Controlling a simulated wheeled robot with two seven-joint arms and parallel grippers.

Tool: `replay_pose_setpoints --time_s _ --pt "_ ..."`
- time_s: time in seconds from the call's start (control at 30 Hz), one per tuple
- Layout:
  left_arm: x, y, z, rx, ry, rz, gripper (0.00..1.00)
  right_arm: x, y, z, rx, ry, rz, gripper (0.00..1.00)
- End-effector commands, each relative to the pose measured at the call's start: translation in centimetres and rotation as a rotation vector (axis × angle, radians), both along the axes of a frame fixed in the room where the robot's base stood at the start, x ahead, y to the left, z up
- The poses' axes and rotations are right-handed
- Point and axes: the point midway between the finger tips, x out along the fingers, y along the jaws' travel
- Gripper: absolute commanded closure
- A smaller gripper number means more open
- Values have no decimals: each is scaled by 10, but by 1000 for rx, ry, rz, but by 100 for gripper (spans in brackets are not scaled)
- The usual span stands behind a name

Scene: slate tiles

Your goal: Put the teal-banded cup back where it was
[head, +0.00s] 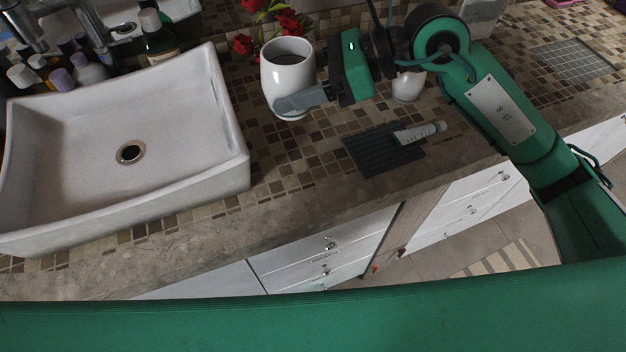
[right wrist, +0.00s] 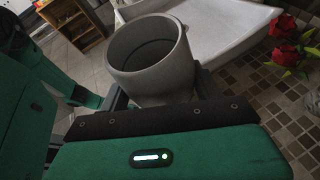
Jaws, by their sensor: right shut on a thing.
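My right gripper (head: 302,99) is shut on a white cup (head: 287,66) and holds it upright beside the sink's right edge. In the right wrist view the held cup (right wrist: 150,75) looks plain grey, its open rim showing, between the fingers. I see no teal band on its visible side. A second, smaller-looking white cup (head: 408,88) stands on the counter, its top hidden behind my right wrist; no band shows on it either. My left gripper is not in view.
A white basin (head: 200,169) fills the left, with bottles (head: 88,70) behind it. Red flowers (head: 289,20) are behind the held cup. A dark ridged mat (head: 375,158) bears a tube (head: 420,132). A grey grid mat (head: 572,60) lies at the far right.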

Motion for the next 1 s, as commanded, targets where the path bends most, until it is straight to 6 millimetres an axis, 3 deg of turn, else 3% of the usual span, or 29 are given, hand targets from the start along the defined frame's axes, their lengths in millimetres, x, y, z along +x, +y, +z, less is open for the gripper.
replay_pose_setpoints --time_s 0.13,0.23,0.7,1.0 --pt "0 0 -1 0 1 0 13 -3 1 -8 3 -6 6 76" --pt "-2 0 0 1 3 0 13 -3 1 -26 5 -2 6 76" --pt "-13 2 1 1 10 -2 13 -3 1 -141 3 -4 4 76" --pt "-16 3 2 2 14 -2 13 -3 1 -173 3 -5 5 76"
